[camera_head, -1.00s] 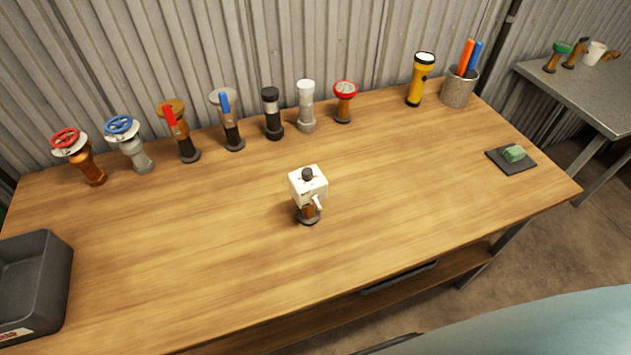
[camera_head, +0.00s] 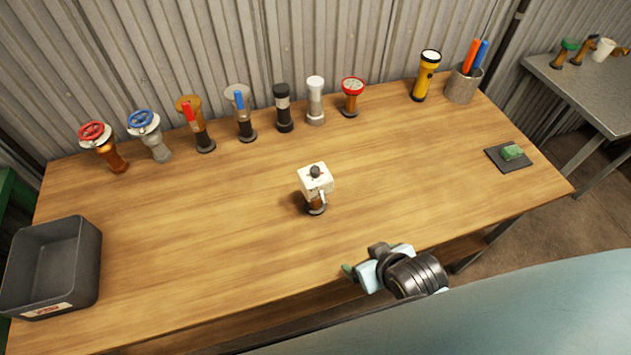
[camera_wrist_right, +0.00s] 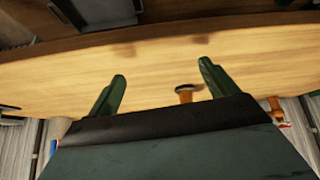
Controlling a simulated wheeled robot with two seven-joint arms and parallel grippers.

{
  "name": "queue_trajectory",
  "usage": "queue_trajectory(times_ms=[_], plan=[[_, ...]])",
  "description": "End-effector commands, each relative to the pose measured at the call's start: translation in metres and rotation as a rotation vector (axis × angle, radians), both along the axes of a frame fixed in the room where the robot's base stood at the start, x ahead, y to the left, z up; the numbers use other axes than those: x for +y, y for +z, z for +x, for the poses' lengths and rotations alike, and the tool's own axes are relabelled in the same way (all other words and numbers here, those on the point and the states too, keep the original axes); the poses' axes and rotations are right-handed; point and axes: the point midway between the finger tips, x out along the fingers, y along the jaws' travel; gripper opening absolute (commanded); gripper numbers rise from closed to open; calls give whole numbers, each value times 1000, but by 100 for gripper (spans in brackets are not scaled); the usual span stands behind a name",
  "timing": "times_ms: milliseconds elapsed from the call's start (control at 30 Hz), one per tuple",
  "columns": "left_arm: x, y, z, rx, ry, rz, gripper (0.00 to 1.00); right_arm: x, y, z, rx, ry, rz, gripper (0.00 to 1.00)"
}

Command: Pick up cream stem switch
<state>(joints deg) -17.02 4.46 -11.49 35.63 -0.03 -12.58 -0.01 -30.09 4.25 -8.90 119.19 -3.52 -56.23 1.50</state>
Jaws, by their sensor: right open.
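The cream stem switch (camera_head: 316,181) stands upright near the middle of the wooden table in the head view. It has a cream box with a dark knob on top, a small side lever, a brown stem and a dark base. My right gripper (camera_head: 361,259) is at the table's front edge, in front and to the right of the switch, apart from it. In the right wrist view its two green fingers (camera_wrist_right: 162,82) are spread and empty. A brown stem with a dark disc (camera_wrist_right: 186,93) shows beyond them, partly hidden; I cannot tell surely which fitting it is. My left gripper is out of view.
Several valves and fittings (camera_head: 245,115) stand in a row along the back. A yellow flashlight (camera_head: 426,76) and a pen cup (camera_head: 462,86) are at back right. A green block lies on a dark pad (camera_head: 494,154) at right. A grey bin (camera_head: 90,262) stands at left.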

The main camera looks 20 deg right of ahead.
Motion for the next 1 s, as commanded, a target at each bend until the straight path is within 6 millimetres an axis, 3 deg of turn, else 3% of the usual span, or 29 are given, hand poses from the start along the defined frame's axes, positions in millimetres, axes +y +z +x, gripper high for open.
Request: queue_trajectory(times_ms=[200, 433, 567, 800, 1000], plan=[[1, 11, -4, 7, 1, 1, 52, 23, 51, 42, -310, -9, 61, 85], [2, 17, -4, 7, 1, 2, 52, 39, 99, 66, -559, -8, 111, 85], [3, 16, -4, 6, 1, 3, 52, 43, 104, 76, -600, -8, 118, 85], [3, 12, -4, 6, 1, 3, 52, 49, 87, 117, -601, -6, 118, 85], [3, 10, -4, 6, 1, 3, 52, 52, 77, 140, -599, -7, 118, 85]])
